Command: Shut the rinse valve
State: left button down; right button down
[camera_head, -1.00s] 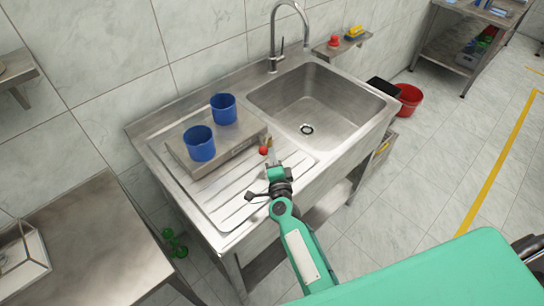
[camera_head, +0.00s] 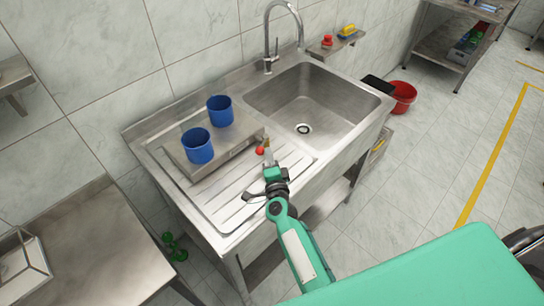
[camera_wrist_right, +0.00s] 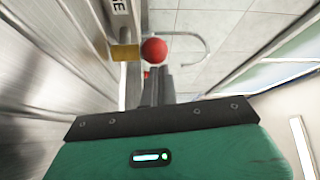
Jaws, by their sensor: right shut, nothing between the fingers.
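The rinse valve has a red ball knob (camera_head: 260,151) beside a small brass body (camera_head: 267,143) at the right front end of a low metal box (camera_head: 190,168). My right gripper (camera_head: 268,160) is just in front of the knob, shut and empty. In the right wrist view the red knob (camera_wrist_right: 154,49) is just beyond the tips of my shut fingers (camera_wrist_right: 158,74). The brass body (camera_wrist_right: 125,53) is to its left. I cannot tell whether the fingers touch the knob. The lever behind the knob is mostly hidden. My left gripper is not in view.
Two blue cups (camera_head: 198,146) stand on the metal box. The sink basin (camera_head: 315,105) with its tall tap (camera_head: 268,45) lies to the right. The ribbed drainboard (camera_head: 225,200) around my gripper is clear. A steel table (camera_head: 90,245) stands at the left.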

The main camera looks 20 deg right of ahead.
jog(key=shift+a, duration=0.8)
jog(key=shift+s, duration=0.15)
jog(key=s, duration=0.3)
jog(key=s+a, duration=0.1)
jog(key=s, duration=0.2)
jog(key=shift+a+f+p, duration=0.15)
jog(key=shift+f+p, duration=0.05)
jog(key=shift+p, duration=0.1)
jog(key=s, duration=0.5)
jog(key=s+d, duration=0.1)
jog(key=s, duration=0.1)
jog(key=shift+s+f, duration=0.2)
jog(key=shift+f, duration=0.1)
